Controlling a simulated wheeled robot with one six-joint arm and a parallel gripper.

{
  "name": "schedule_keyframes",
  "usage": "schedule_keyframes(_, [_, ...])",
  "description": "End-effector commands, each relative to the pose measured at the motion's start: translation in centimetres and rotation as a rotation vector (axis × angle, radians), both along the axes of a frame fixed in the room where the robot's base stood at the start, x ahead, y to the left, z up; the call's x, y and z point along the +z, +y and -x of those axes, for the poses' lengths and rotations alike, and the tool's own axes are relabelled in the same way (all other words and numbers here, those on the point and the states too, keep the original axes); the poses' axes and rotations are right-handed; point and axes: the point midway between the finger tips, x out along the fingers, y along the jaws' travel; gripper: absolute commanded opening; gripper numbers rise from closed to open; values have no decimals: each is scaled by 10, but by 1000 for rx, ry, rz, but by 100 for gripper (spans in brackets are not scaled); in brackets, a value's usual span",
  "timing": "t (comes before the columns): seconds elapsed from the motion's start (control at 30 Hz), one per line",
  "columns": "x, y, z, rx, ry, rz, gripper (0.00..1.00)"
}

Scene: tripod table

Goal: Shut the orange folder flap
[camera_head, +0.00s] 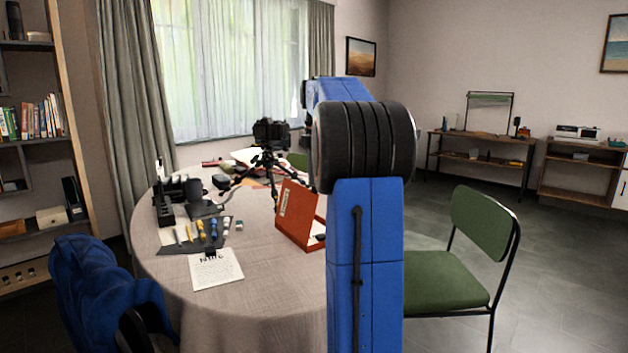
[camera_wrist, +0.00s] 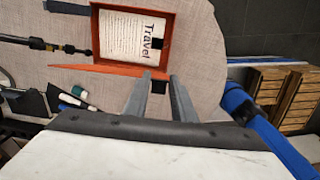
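The orange folder (camera_head: 310,240) lies open on the round table, partly hidden by my blue arm. Its flap (camera_head: 293,208) stands up steeply from one side and bears a pale label. In the wrist view the folder's tray (camera_wrist: 95,45) shows an orange rim around a printed sheet (camera_wrist: 128,35) reading "Travel". The flap (camera_wrist: 105,71) appears there nearly edge-on as a thin orange strip. My gripper (camera_wrist: 161,78) is open and empty, its fingertips close to the right end of the flap; I cannot tell whether they touch. The head view does not show the fingers.
A camera on a tripod (camera_head: 270,140) stands on the table beyond the folder. A printed sheet (camera_head: 215,269), markers and dark items lie to the left. A green chair (camera_head: 450,275) stands at right, a blue-draped chair (camera_head: 95,290) at left. The table's front cloth (camera_head: 270,300) is clear.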

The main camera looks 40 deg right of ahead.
Motion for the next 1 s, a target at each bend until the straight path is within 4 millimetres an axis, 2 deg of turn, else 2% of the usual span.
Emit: schedule_keyframes(1.0, [-12, -29, 6, -1, 0, 0, 19])
